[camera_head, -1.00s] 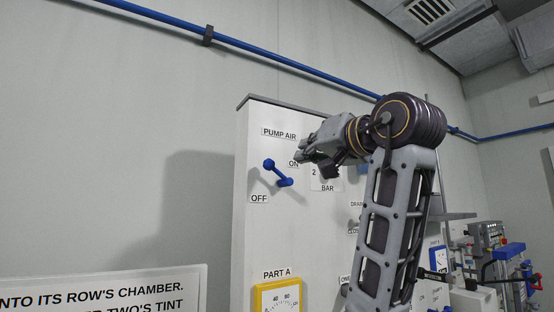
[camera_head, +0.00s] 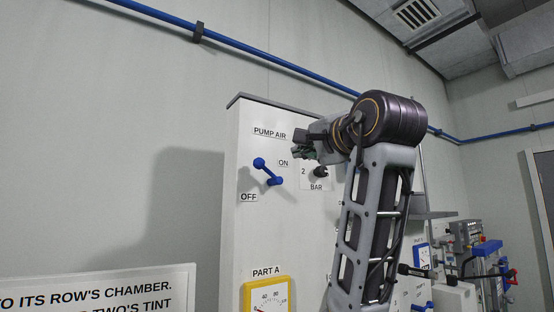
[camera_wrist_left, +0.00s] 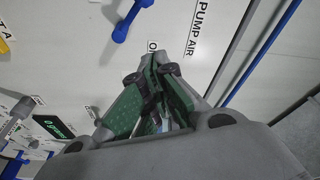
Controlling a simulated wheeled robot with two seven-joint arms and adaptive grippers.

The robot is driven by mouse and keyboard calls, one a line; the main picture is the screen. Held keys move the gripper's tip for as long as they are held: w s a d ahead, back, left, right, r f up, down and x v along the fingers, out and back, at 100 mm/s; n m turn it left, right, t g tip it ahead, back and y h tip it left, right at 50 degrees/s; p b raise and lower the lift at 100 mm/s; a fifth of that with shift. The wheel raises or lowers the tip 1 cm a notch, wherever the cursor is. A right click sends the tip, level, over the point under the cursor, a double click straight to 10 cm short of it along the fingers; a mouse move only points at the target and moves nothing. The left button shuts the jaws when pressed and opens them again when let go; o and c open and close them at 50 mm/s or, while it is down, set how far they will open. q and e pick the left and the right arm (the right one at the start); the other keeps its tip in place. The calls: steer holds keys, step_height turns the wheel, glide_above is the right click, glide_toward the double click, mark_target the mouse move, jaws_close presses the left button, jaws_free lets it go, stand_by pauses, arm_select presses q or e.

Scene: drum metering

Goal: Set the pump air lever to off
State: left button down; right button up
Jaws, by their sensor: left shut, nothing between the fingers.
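The blue pump air lever (camera_head: 268,172) is on the front of a white panel (camera_head: 245,225). It slants from upper left to lower right, between the ON label (camera_head: 283,163) and the OFF label (camera_head: 249,197). Which end is its pivot is hard to tell. My left gripper (camera_head: 297,151) is shut and empty, just right of and above the lever, apart from it. In the left wrist view the shut fingertips (camera_wrist_left: 159,62) are close to the ON label, and the lever (camera_wrist_left: 131,20) shows beyond them. My right gripper is not in view.
A dark BAR knob (camera_head: 320,171) sits right of the lever, below my left gripper. A yellow-framed PART A gauge (camera_head: 248,298) is lower on the panel. My left arm hides much of the panel's right side. A white sign (camera_head: 90,280) stands at lower left.

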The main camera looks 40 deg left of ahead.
arm_select(q)
steer(key=shift+w+a, duration=0.15)
steer(key=shift+a, duration=0.05)
steer(key=p+x, duration=0.3)
steer(key=x, duration=0.7)
steer(key=shift+s+a+f+p, duration=0.1)
steer(key=shift+s+f+p, duration=0.25)
steer(key=shift+s, duration=0.6)
steer(key=shift+s+a+f+p, duration=0.1)
steer(key=shift+s+f, duration=0.4)
steer(key=shift+s, duration=0.45)
steer(key=shift+a, duration=0.1)
